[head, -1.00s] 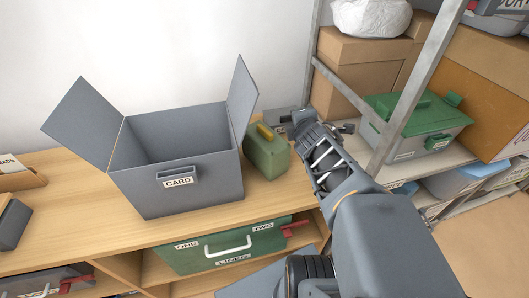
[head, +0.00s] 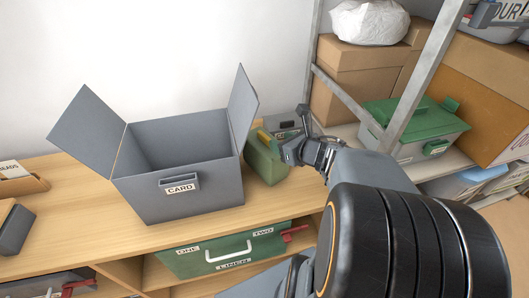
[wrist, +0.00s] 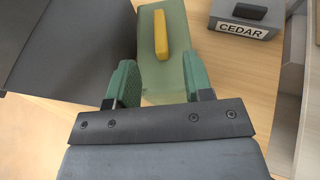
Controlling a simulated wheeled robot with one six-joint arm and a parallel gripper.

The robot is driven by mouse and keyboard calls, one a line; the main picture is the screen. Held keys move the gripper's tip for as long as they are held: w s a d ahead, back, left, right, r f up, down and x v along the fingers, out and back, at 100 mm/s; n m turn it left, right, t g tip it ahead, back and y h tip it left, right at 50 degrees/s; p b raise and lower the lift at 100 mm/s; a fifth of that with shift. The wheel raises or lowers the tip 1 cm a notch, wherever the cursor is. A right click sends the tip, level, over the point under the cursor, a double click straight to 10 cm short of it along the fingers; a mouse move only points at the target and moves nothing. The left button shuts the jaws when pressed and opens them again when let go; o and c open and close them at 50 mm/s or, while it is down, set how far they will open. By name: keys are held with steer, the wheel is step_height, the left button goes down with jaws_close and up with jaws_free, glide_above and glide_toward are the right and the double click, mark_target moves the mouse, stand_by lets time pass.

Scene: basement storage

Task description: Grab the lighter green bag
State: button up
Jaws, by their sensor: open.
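The lighter green bag (head: 263,166) is a small olive-green case with a yellow handle, standing on the wooden bench just right of the grey CARD box. In the wrist view the bag (wrist: 178,60) lies ahead of my gripper (wrist: 160,82), its yellow handle running roughly along the view. The two green finger pads are apart, one toward each side of the bag's near end, with nothing clamped between them. In the head view my gripper (head: 292,150) is at the bag's right side, and its fingertips are hard to make out. I cannot tell whether the pads touch the bag.
The open grey CARD box (head: 190,190) stands close on the bag's left, its flaps raised. A grey box labelled CEDAR (wrist: 243,17) sits behind and right of the bag. A metal shelf post (head: 420,85) rises at the right. A green LINEN case (head: 205,262) is below.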

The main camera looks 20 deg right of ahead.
mark_target(265, 135)
steer(key=shift+p+x, duration=0.35)
steer(key=shift+x, duration=3.3)
steer(key=shift+r, duration=0.1)
jaws_close()
